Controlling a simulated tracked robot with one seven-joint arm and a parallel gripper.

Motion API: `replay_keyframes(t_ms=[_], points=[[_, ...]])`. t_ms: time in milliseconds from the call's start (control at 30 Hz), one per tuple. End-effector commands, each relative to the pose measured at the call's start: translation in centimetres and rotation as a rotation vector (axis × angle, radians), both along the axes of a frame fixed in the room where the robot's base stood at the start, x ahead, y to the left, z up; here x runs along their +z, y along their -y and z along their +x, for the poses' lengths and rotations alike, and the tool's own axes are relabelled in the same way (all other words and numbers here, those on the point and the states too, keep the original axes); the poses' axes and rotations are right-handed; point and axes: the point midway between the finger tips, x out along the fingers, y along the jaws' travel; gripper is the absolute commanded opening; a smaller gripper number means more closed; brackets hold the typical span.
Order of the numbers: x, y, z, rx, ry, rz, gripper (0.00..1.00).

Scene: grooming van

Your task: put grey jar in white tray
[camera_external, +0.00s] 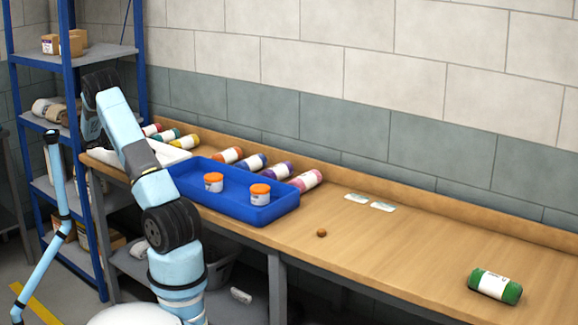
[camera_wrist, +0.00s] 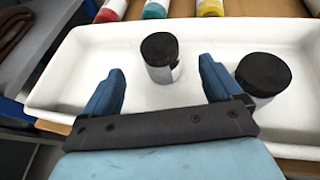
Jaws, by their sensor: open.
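In the wrist view, the white tray (camera_wrist: 85,62) fills most of the picture. Two dark-lidded jars stand upright in it: one jar (camera_wrist: 161,57) near the middle and another jar (camera_wrist: 263,77) to the right. Their lids look black or dark grey; I cannot tell which is the grey jar. My gripper (camera_wrist: 162,72) is open over the tray, with the middle jar just beyond and between its fingertips, and a gap on both sides. In the external view, the tray (camera_external: 172,153) shows partly behind my arm, which hides my gripper and both jars.
A blue tray (camera_external: 225,203) with two orange-lidded jars (camera_external: 214,182) (camera_external: 260,194) stands beside the white tray. Several coloured yarn rolls (camera_external: 252,162) lie along the back. A green roll (camera_external: 494,286) and a small brown ball (camera_external: 321,233) lie on the otherwise mostly clear right bench.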

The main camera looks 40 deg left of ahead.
Motion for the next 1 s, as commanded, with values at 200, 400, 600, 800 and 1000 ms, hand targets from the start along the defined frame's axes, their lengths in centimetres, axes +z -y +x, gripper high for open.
replay_keyframes(t_ms=[200,400,600,800,1000], points=[[0.8,0.5,-2.0,0.000,-0.001,0.001,0.92],[1.0,0.6,-2.4,0.000,-0.001,0.001,0.92],[1.4,1.1,-1.8,-0.017,-0.008,0.011,0.92],[4.9,7.8,4.1,-0.202,-0.091,0.133,0.92],[9.5,19.5,10.6,-0.501,-0.213,0.347,0.92]])
